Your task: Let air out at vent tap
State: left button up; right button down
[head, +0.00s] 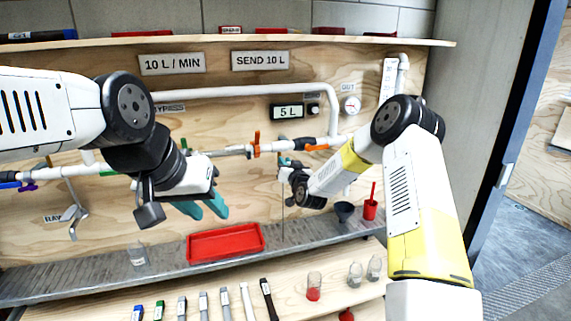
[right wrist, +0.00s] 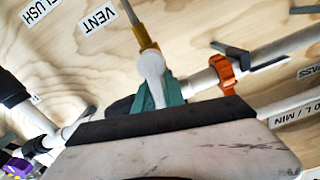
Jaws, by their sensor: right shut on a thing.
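The vent tap shows in the right wrist view as a white, rounded piece (right wrist: 151,66) with a yellow-brown stem, close to the VENT label (right wrist: 99,17). My right gripper (right wrist: 158,92) has its teal fingers on both sides of the white piece and is shut on it. In the head view the right gripper (head: 287,164) is at the pipework on the back wall, and its wrist hides most of the tap. My left gripper (head: 203,207) is open and empty, in front of the wall above the red tray's left end.
A white pipe with an orange valve (head: 256,145) runs along the wall. A red tray (head: 190,246), a dark funnel (head: 344,211) and a red cup (head: 370,210) are on the grey shelf (head: 60,284). Several tools and glass jars stand on the lower board.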

jog(key=shift+w+d+f+m, duration=0.15)
jog(key=shift+d+f+m, duration=0.45)
jog(key=shift+m, duration=1.95)
jog(key=shift+w+d+f+m, duration=0.15)
jog(key=shift+d+f+m, duration=0.4)
jog(key=shift+m, duration=2.05)
jog(key=shift+w+d+f+m, duration=0.25)
jog(key=shift+f+m, duration=0.55)
jog(key=shift+m, duration=1.75)
jog(key=shift+s, duration=0.1)
jog(key=c, duration=1.4)
grip_release()
jog(key=shift+d, duration=0.1)
jog(key=v, duration=0.7)
jog(key=shift+s, duration=0.35)
